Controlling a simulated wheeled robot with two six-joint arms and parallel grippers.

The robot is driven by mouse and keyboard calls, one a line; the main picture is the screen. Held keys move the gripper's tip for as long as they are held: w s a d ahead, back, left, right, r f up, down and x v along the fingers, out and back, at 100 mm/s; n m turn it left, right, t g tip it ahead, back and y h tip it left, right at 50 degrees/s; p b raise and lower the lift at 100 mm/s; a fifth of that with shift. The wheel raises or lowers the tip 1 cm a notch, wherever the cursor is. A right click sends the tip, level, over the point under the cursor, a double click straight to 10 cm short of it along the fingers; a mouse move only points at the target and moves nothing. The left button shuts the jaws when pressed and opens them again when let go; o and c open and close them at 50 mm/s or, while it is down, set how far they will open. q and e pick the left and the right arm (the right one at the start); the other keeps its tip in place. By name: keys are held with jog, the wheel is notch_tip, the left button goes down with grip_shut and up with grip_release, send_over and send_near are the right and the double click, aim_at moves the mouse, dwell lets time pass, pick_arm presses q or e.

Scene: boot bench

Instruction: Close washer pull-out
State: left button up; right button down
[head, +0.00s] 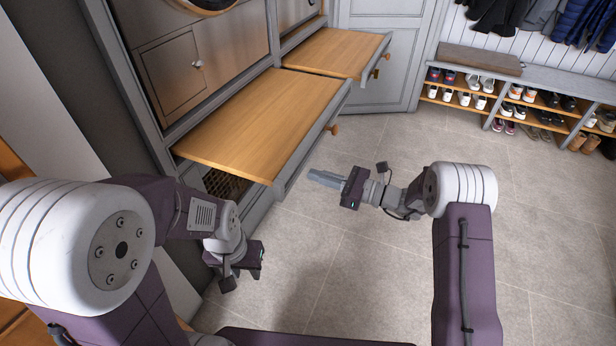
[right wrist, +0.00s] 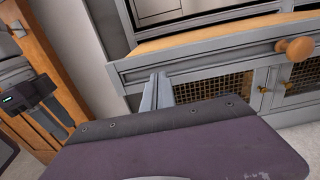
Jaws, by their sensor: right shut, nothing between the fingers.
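Two pull-out boards with wooden tops and grey fronts stick out below the machines. The near pull-out (head: 265,115) extends well out; its grey front and round wooden knob (head: 333,129) face right. In the right wrist view its grey front (right wrist: 200,65) and knob (right wrist: 295,47) show ahead. The far pull-out (head: 335,52) is also out. I cannot tell which belongs to the washer. My right gripper (head: 322,179) is shut and empty, just off the near front, below the knob in the picture. My left gripper (head: 240,272) hangs low by the cabinet; its fingers are unclear.
Mesh-fronted cabinet doors (right wrist: 220,85) lie under the near pull-out. A small machine flap (head: 172,77) is above it. A shoe bench (head: 545,85) with several shoes stands at the back right, beneath hanging coats. The tiled floor (head: 390,260) between is clear.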

aim_at(297, 170)
jog(key=shift+b+x, duration=0.3)
jog(key=shift+x, duration=0.85)
pick_arm(q)
jog(key=shift+f, duration=0.55)
pick_arm(e)
jog(key=shift+w+a, duration=0.15)
jog(key=shift+a, duration=0.2)
